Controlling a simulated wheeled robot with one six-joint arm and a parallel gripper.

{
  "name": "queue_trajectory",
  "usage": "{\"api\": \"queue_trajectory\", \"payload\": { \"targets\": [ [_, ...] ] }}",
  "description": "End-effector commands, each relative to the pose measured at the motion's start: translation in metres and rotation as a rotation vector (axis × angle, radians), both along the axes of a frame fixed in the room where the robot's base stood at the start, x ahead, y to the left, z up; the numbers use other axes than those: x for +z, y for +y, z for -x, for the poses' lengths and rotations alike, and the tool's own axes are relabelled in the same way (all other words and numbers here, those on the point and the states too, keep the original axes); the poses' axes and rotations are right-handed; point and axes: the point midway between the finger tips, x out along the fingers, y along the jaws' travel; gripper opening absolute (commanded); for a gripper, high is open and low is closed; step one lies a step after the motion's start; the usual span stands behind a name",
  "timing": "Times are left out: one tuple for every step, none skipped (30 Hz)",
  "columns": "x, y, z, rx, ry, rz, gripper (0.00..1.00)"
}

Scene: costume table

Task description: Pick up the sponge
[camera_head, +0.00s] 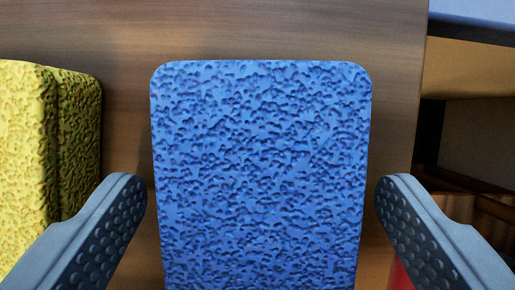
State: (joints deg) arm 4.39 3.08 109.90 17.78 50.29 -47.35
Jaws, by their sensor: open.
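A blue sponge (262,170) with a pitted surface and rounded corners fills the middle of the view on a brown wooden surface. Its lower end is cut off by the bottom of the picture. My gripper (262,195) is open, with one dark grey finger to the left of the blue sponge and one to the right. A narrow gap shows between each fingertip and the sponge's side. A second sponge, yellow (25,150), stands at the left edge, partly behind my left finger.
The wooden surface (260,30) is bare above the blue sponge. Its right edge runs close beside my right finger. Beyond it are a blue-topped piece (480,12) and darker shelving. A bit of red shows low by the right finger.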

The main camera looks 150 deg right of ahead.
Motion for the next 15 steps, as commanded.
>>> {"api": "queue_trajectory", "payload": {
  "targets": [
    [0.0003,0.0,0.0,0.0,0.0,0.0,0.85],
    [0.0004,-0.0001,0.0001,0.0,0.0,0.0,0.85],
    [0.0004,-0.0001,0.0001,0.0,0.0,0.0,0.85],
    [0.0005,-0.0001,0.0002,0.0,0.0,0.0,0.83],
    [0.0005,-0.0001,0.0002,0.0,0.0,0.0,0.77],
    [0.0005,-0.0001,0.0002,0.0,0.0,0.0,0.69],
    [0.0005,-0.0001,0.0002,0.0,0.0,0.0,0.63],
    [0.0004,-0.0002,0.0002,0.0,0.0,0.0,0.57],
    [0.0004,-0.0001,0.0003,0.0,0.0,0.0,0.49],
    [0.0004,-0.0002,0.0002,0.0,0.0,0.0,0.43],
    [0.0004,-0.0001,0.0003,0.0,0.0,0.0,0.37],
    [0.0004,-0.0001,0.0003,0.0,0.0,0.0,0.37],
    [0.0004,-0.0001,0.0003,0.0,0.0,0.0,0.37],
    [0.0005,-0.0001,0.0003,0.0,0.0,0.0,0.37],
    [0.0005,-0.0001,0.0003,0.0,0.0,0.0,0.37]
  ]
}}
